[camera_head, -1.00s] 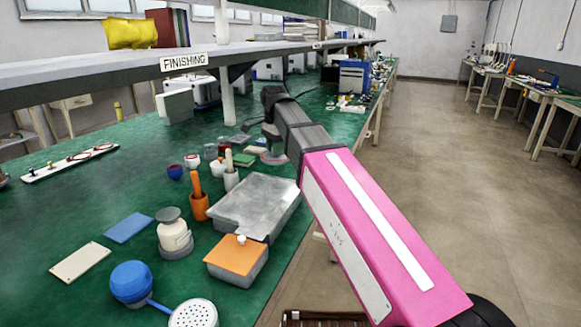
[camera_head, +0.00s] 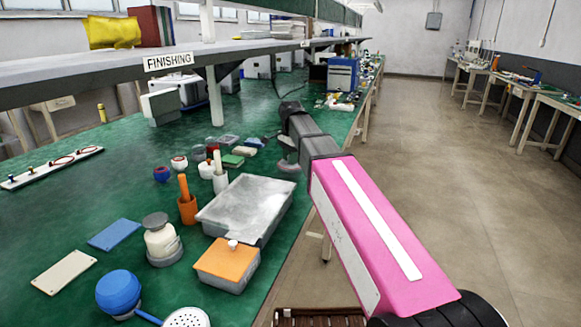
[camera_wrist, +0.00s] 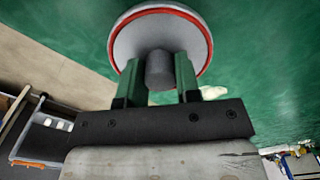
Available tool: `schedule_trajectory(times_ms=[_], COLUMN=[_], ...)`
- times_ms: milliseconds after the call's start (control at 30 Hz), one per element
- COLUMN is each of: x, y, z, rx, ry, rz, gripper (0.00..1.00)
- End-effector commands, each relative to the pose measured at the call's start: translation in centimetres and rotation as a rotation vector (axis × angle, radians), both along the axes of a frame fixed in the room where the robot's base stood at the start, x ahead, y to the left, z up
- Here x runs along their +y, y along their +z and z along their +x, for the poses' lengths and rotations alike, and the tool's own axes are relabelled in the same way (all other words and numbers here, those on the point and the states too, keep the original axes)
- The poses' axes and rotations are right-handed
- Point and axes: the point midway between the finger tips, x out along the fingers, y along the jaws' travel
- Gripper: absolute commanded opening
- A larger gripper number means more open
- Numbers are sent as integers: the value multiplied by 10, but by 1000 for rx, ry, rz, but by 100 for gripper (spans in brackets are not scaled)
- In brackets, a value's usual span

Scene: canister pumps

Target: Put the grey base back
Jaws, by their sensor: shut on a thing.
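My gripper (camera_wrist: 158,75) has two green fingers, shut on the grey stem of a round grey base (camera_wrist: 155,30) with a red ring near its rim. In the head view this grey base (camera_head: 288,166) hangs below the far end of my arm, near the right edge of the green table (camera_head: 80,195). My fingers are too small to make out there. A cream canister (camera_head: 160,241) with a grey top and grey foot stands upright on the table, nearer the camera and to the left. I cannot tell the gap between the held base and the table.
A grey tray with a cloudy cover (camera_head: 246,204) and an orange-lidded box (camera_head: 227,262) stand near the table's right edge. Orange (camera_head: 187,207) and white (camera_head: 220,180) holders stand behind. Open floor lies right.

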Motion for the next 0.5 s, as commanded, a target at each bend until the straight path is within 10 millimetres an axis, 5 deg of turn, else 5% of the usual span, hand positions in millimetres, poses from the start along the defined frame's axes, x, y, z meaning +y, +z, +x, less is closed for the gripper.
schedule_trajectory(times_ms=[300, 500], x=[0, 0], y=[-36, -38], z=[-1, -1], rx=[2, 1], ry=[0, 0], rz=[0, -1], gripper=[2, 2])
